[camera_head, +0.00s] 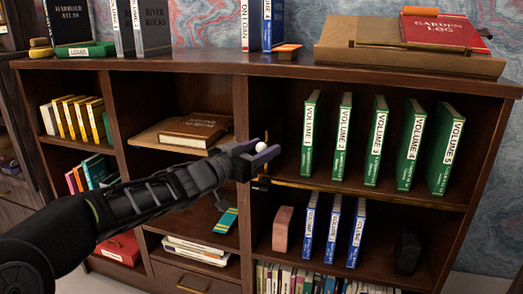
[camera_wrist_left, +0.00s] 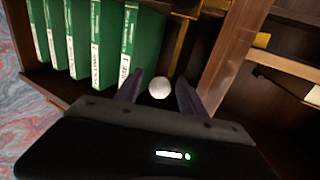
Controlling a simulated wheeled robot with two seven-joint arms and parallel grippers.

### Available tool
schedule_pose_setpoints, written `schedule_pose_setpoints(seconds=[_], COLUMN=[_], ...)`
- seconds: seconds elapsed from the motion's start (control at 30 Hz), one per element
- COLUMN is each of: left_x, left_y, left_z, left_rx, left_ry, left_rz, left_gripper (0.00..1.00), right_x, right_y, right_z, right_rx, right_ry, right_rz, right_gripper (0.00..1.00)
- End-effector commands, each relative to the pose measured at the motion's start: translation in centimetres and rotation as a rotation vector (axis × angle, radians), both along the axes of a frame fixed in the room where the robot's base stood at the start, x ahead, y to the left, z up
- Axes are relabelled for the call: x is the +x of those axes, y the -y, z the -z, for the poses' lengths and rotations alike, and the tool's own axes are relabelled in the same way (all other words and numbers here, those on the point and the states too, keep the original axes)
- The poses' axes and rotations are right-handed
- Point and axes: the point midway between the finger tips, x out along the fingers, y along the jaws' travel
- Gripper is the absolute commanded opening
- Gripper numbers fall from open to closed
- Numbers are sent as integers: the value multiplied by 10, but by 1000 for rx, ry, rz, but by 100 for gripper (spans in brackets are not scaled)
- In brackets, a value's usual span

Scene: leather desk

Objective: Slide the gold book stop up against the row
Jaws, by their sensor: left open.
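The row is several green numbered books (camera_head: 375,140) standing apart, slightly leaning, on the upper right shelf; they also show in the left wrist view (camera_wrist_left: 100,45). The gold book stop (camera_wrist_left: 178,40) appears as a narrow gold upright between the row and the brown divider. In the head view it is mostly hidden by my gripper; a small gold piece (camera_head: 262,184) shows below the fingers. My left gripper (camera_head: 264,155) is open in front of the divider, left of the row. A white ball (camera_wrist_left: 159,88) appears between its fingers; I cannot tell whether they touch it. My right gripper is out of view.
A gold strip (camera_head: 315,188) runs along the shelf's front edge. Blue books (camera_head: 333,232), a pinkish block (camera_head: 283,229) and a dark object (camera_head: 407,252) stand on the shelf below. A brown book (camera_head: 195,130) lies left of the divider. Gaps separate the green books.

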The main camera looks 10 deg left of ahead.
Motion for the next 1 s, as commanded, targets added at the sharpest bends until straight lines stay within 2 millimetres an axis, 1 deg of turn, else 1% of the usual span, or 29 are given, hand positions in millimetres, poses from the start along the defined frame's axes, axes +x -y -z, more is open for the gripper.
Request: schedule_pose_setpoints(seconds=[0.07, 0.63, 1.0], left_x=[0, 0, -1], left_y=[0, 0, 0], left_z=[0, 0, 0], left_rx=[0, 0, 0], left_ry=[0, 0, 0], left_rz=[0, 1, 2], left_gripper=[46, 0, 0], right_x=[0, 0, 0], right_y=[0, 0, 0], right_z=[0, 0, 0], right_rx=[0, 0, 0], right_ry=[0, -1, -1], right_rz=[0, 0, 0], right_gripper=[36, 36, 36])
